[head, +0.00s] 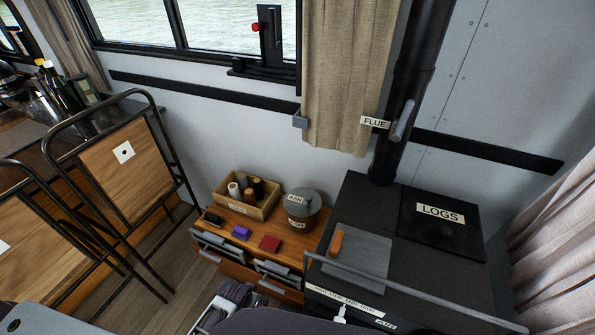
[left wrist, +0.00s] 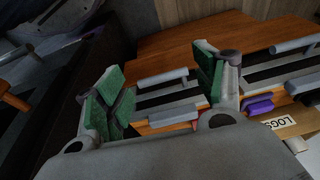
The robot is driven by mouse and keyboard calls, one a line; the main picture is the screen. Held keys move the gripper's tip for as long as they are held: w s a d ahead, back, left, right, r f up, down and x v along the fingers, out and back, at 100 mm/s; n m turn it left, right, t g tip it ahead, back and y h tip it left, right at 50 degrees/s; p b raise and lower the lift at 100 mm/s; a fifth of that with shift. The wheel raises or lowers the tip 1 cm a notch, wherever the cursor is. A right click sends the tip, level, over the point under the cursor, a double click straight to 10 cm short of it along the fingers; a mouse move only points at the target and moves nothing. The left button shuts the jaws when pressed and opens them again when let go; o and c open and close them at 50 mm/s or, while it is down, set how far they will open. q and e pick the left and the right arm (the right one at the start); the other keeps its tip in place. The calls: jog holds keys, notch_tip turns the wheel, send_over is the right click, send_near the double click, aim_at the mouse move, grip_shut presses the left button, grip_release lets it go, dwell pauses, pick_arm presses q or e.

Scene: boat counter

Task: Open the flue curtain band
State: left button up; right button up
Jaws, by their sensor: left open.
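A beige curtain (head: 348,75) hangs straight down beside the window in the head view. A white FLUE label (head: 375,122) sits at its right edge, close to the black flue pipe (head: 412,85). A grey handle-like piece (head: 404,118) is in front of the pipe. A small grey bracket (head: 300,120) is at the curtain's left edge. I cannot tell how the band fastens. My left gripper (left wrist: 160,85) is open in the left wrist view, its green-padded fingers apart with nothing between them. It is low by the drawer unit, away from the curtain. My right gripper is not seen.
The black stove (head: 460,270) has a LOGS plate (head: 440,212) and a front rail (head: 415,290). The wooden drawer unit (head: 262,228) bears a box of spools (head: 246,206), an ASH pot (head: 301,211) and small coloured items. Folding chairs (head: 125,160) stand at left.

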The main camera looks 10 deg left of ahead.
aim_at(299, 120)
pick_arm(q)
jog(key=w+d+r+t+h, duration=0.1)
jog(key=w+r+t, duration=0.4)
jog(key=w+r, duration=0.4)
jog(key=w+d+r+t+h+p, duration=0.1)
jog(key=w+r+t, duration=0.3)
jog(key=r, duration=1.8)
jog(key=w+d+r+t+h+p, duration=0.1)
jog(key=w+r+t, duration=0.4)
jog(key=w+r, duration=1)
jog(key=shift+d+r+t, duration=0.3)
jog(key=shift+d+r, duration=0.15)
jog(key=shift+d, duration=0.35)
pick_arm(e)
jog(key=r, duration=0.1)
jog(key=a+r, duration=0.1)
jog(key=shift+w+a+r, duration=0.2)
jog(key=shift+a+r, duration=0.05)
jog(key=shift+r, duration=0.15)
pick_arm(q)
jog(key=shift+w+p, duration=0.25)
jog(key=shift+p, duration=0.05)
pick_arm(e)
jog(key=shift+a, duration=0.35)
